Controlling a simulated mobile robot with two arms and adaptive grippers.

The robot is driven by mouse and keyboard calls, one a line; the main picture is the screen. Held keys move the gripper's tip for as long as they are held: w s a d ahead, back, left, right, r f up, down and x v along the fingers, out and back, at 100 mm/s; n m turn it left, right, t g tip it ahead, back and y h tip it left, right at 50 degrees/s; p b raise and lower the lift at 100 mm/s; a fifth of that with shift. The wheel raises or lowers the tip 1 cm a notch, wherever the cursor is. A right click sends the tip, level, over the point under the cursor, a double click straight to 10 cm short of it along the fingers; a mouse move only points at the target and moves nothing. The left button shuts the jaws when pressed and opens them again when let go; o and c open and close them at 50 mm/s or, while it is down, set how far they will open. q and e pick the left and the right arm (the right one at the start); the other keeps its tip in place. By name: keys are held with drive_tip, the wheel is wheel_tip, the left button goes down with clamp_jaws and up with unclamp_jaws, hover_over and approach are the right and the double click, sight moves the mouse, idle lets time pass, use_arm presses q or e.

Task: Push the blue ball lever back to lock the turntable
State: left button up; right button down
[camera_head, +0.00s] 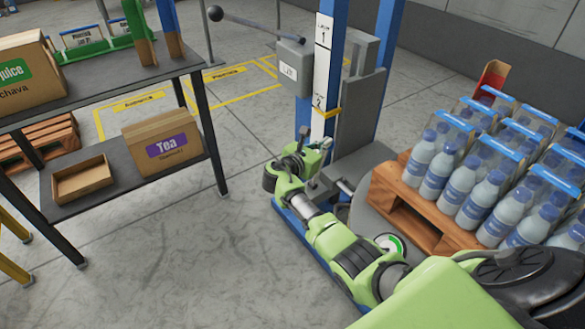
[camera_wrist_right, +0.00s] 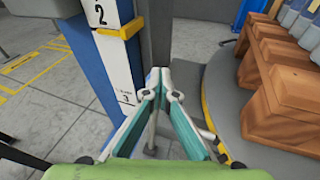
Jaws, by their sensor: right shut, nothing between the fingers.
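The turntable (camera_head: 368,222) is a grey disc at the foot of the blue post, and it also shows at right in the wrist view (camera_wrist_right: 222,100). I cannot make out a blue ball in either view. A short pale rod (camera_head: 345,187) shows by the turntable's edge; I cannot tell whether it is the lever. My right gripper (camera_head: 325,145) is at the blue post's base, left of the turntable. In the wrist view its teal fingers meet at their tips (camera_wrist_right: 159,76), with nothing held. My left gripper is out of view.
A pallet (camera_head: 418,216) with several wrapped bottles stands on the turntable. The blue post (camera_head: 328,60) carries a grey box (camera_head: 291,68) and a black-ball lever (camera_head: 215,13). A shelf table (camera_head: 105,92) with boxes stands left. Floor between is clear.

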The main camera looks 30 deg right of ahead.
drive_tip(key=shift+d+r, duration=0.15)
drive_tip(key=shift+d, duration=0.2)
drive_tip(key=v, duration=1.2)
drive_tip(key=shift+a, duration=0.3)
